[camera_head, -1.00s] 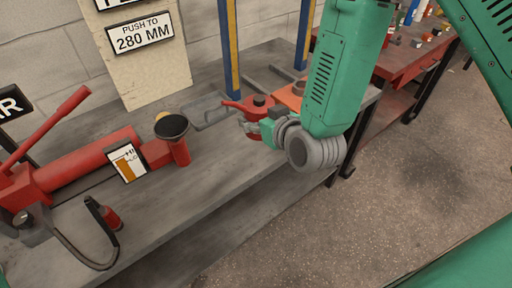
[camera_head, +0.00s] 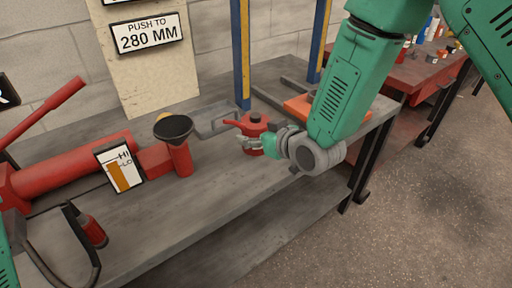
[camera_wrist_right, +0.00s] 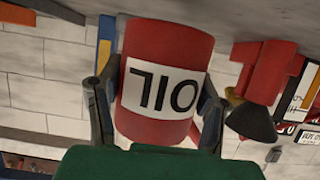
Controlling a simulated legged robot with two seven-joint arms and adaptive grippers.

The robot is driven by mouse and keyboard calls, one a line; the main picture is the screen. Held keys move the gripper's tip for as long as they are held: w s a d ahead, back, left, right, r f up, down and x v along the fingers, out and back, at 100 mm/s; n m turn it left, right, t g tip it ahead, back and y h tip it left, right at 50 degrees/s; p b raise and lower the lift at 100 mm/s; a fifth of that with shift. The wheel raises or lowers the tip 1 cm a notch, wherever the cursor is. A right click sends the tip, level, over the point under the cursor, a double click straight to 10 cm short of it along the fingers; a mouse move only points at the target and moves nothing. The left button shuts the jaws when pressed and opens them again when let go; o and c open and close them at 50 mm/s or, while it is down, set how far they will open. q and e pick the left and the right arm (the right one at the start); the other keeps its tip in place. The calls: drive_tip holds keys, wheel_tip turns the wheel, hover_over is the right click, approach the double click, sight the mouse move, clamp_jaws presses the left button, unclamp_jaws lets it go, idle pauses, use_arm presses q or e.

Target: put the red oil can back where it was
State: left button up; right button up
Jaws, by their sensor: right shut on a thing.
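The red oil can (camera_head: 254,124), with a dark cap and a spout pointing left, is upright above the grey bench near the blue and yellow post. In the right wrist view the can (camera_wrist_right: 166,45) fills the middle, its white OIL label upside down. My right gripper (camera_head: 256,144) is shut on the can, one finger on each side of its body in the wrist view (camera_wrist_right: 156,112). I cannot tell whether the can's base touches the bench.
An orange block or tray (camera_head: 299,107) lies right of the can on the grey bench (camera_head: 215,190). A black funnel (camera_head: 174,129) stands on the red pump (camera_head: 75,165) to the left.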

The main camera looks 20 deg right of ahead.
wheel_tip(320, 180, down, 3)
drive_tip(key=shift+f+b, duration=0.2)
drive_tip(key=shift+b, duration=0.3)
drive_tip(key=shift+d, duration=0.3)
drive_tip(key=shift+f, duration=0.1)
drive_tip(key=o, duration=1.6)
drive_tip(key=shift+a, duration=0.25)
